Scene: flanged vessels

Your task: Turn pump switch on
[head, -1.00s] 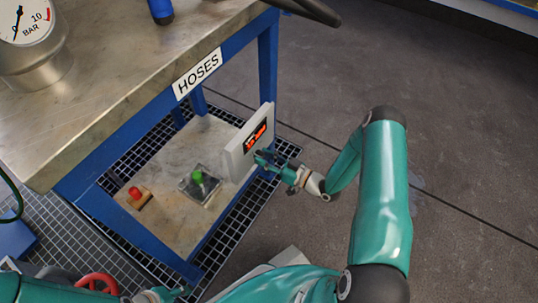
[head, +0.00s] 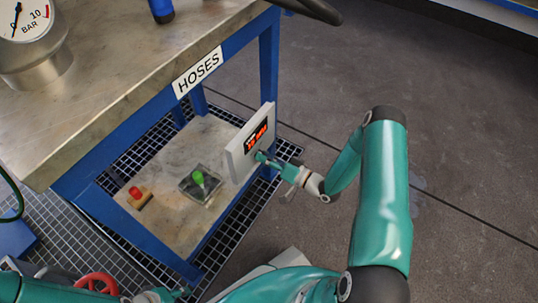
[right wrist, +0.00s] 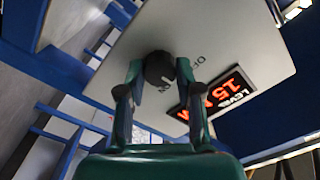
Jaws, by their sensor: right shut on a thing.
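The pump switch is a round black knob (right wrist: 159,66) on a pale panel (right wrist: 225,45), with partly hidden lettering beside it. In the head view the panel (head: 236,146) stands upright at the right end of the bench's lower shelf. My right gripper (right wrist: 160,76) has one finger on each side of the knob and is shut on it. In the head view the right gripper (head: 263,158) is at the panel's face and hides the knob. My left gripper (head: 168,295) shows only partly at the bottom edge; its jaws are not clear.
A red-lit level display (head: 257,135) is on the panel close to the gripper. The blue bench frame (head: 268,60) is beside the panel. Floor to the right is clear.

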